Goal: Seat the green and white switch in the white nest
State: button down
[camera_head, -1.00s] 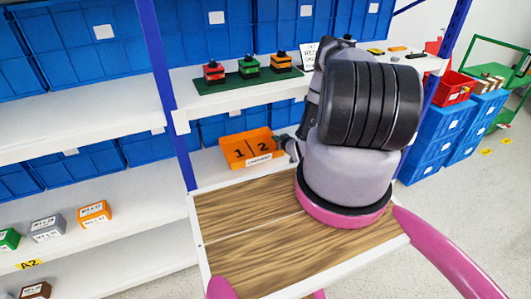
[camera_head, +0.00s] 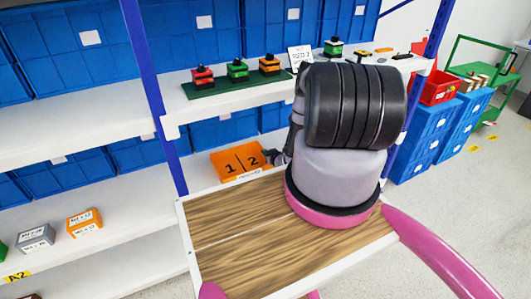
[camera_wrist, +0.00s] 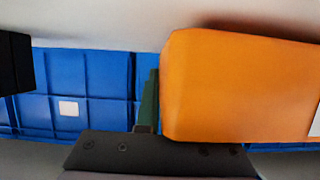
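A green and white switch (camera_head: 333,46) with a dark top stands on the upper shelf, right of a white sign. Another green switch (camera_head: 237,70) stands between a red one (camera_head: 202,77) and an orange one (camera_head: 269,65) on a green board (camera_head: 222,87). I cannot make out a white nest. My gripper is mostly hidden behind my arm in the head view, near the orange two-compartment box (camera_head: 238,160). The wrist view shows a black gripper part at the left edge and a large orange block-like thing (camera_wrist: 235,85) very close at right. I cannot tell if it is held.
Blue bins (camera_head: 70,45) line the shelves behind blue posts. Small grey (camera_head: 36,238) and orange (camera_head: 84,222) labelled boxes stand on the lower left shelf. A red crate (camera_head: 437,87) tops blue bins at right. My arm hides part of the shelf.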

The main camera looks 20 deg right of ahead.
jog(key=shift+f, duration=0.25)
jog(key=c, duration=1.1)
grip_release()
jog(key=shift+o, duration=0.2)
jog(key=shift+s, duration=0.1)
jog(key=shift+r, duration=0.1)
jog(key=v, duration=0.8)
jog(key=r+v, duration=0.1)
jog(key=v, duration=0.3)
jog(key=shift+d, duration=0.1)
